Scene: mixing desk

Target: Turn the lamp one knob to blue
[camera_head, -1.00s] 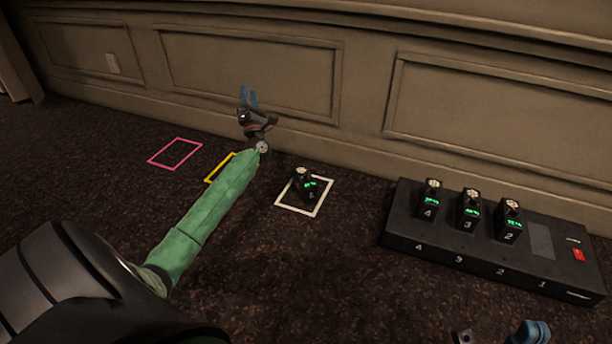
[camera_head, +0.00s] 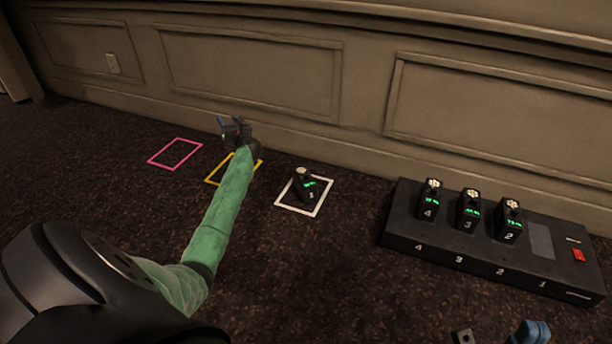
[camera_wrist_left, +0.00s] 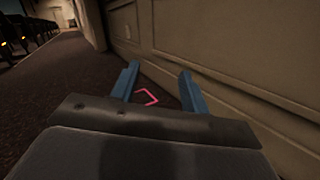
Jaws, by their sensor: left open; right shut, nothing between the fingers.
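No lamp and no colour knob can be made out in these views. A black unit marked 1 to 4 (camera_head: 400,236) lies at the right, with small black packs (camera_head: 470,212) with green displays standing in slots 4, 3 and 2; slot 1 is empty. Another small pack (camera_head: 307,187) stands inside a white square outline. My left gripper (camera_head: 232,125) is open and empty above the yellow outline, near the wall; its blue fingers (camera_wrist_left: 158,86) stand apart in the left wrist view. My right gripper (camera_head: 528,332) shows only partly at the bottom edge, shut and empty.
A pink outline (camera_head: 150,160) and a yellow outline (camera_head: 210,182) lie empty on the dark carpet; the pink one also shows between my fingers. A panelled wall (camera_head: 250,70) runs along the back. The unit has a red switch (camera_head: 579,255). Carpet in front is free.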

